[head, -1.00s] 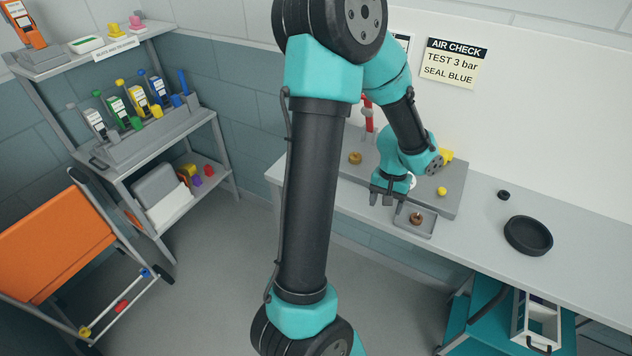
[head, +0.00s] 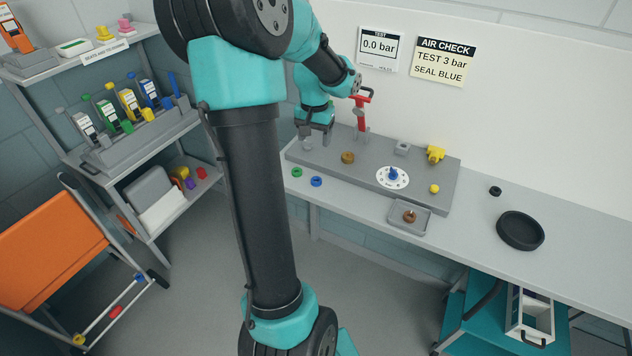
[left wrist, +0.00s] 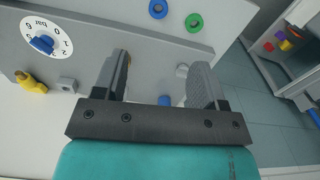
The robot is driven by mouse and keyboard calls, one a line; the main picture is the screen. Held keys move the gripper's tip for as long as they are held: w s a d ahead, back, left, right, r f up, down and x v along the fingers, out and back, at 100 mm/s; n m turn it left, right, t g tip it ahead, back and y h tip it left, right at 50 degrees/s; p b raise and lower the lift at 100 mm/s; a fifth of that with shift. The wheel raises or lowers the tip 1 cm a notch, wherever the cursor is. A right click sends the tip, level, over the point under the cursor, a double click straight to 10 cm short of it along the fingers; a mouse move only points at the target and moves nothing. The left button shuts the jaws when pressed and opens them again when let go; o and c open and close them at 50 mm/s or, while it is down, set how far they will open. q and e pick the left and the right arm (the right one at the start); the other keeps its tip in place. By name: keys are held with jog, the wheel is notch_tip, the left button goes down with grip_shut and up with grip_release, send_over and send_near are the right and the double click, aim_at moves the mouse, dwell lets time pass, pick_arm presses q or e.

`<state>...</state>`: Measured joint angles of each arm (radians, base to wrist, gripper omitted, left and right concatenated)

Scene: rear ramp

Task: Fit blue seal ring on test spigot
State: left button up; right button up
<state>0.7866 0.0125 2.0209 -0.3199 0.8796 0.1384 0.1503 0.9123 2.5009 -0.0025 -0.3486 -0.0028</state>
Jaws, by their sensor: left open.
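My left gripper (head: 315,143) is open and empty above the left end of the grey test plate (head: 330,163). The blue seal ring (head: 316,181) lies flat on the bench in front of the plate, and it shows at the top of the left wrist view (left wrist: 158,9). A small pale metal stub (left wrist: 182,70), possibly the test spigot, shows between the open fingers in the left wrist view. Near it is a small blue part (left wrist: 165,100) that I cannot identify.
A green ring (head: 296,172) lies left of the blue one. The plate also bears a brass knob (head: 348,157), a red lever (head: 362,108), a blue-knobbed dial (head: 393,175) and a yellow valve (head: 435,154). A small tray (head: 424,225) and black dish (head: 520,231) stand rightward.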

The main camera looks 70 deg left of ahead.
pick_arm(q)
send_over(315, 182)
notch_tip(315, 182, down, 12)
jog(key=shift+a+r, duration=0.1)
jog(key=shift+r, duration=0.15)
jog(key=shift+f, duration=0.15)
notch_tip(315, 182, down, 5)
jog(key=shift+r, duration=0.1)
dwell(0.4)
jog(key=shift+w, duration=0.1)
jog(key=c, duration=1)
